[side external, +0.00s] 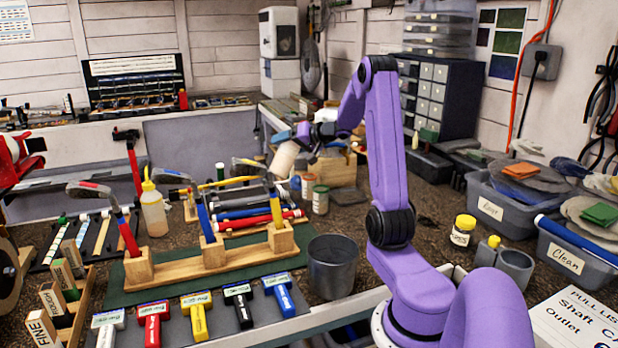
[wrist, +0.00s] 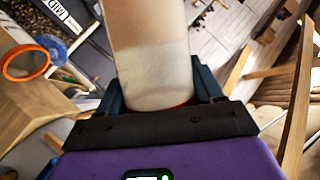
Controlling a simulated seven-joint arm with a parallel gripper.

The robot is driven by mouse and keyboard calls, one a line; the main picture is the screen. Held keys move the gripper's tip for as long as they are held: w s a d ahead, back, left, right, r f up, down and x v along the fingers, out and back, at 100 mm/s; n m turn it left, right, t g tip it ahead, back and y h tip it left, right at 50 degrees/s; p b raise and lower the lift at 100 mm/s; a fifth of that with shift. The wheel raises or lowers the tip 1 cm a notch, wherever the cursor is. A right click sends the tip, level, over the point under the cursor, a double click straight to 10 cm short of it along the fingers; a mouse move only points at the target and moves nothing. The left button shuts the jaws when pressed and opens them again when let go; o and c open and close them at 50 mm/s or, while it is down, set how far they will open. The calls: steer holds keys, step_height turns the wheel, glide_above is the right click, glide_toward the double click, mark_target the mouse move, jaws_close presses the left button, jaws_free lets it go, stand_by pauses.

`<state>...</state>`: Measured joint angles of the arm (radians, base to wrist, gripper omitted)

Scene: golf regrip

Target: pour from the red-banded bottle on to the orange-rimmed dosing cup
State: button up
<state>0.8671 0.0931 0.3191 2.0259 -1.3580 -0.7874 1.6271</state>
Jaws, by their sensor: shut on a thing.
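My gripper (side external: 303,132) is shut on a pale cylindrical bottle (side external: 284,160), held tilted in the air above the back of the bench. In the wrist view the bottle (wrist: 150,60) lies between my two dark fingers (wrist: 155,92), with a paler lower part and a thin strip of red (wrist: 182,104) at the gripper. Its far end runs out of the top of the picture. An orange-rimmed cup (wrist: 27,62) shows at the left of the wrist view, apart from the bottle there. I cannot pick the cup out surely in the side view. No falling stream is visible.
A wooden rack (side external: 210,262) with upright grips and a grey metal pot (side external: 332,265) stand nearer.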

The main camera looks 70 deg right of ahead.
steer(key=n, duration=0.1)
steer(key=d+h, duration=0.1)
steer(key=d+n+h, duration=0.1)
steer(key=shift+s+d+r+n+g, duration=0.1)
steer(key=shift+s+r+n+g, duration=0.2)
steer(key=shift+r, duration=0.1)
steer(key=shift+s+d+f+n+g+h, duration=0.1)
steer(key=shift+s+d+n+g+h, duration=0.1)
steer(key=shift+d+n+h, duration=0.4)
steer(key=shift+s+d+f+n+g+h, duration=0.1)
steer(key=shift+s+d+n+h, duration=0.1)
steer(key=shift+d+n+h, duration=0.4)
steer(key=shift+d, duration=0.2)
steer(key=shift+r, duration=2.5)
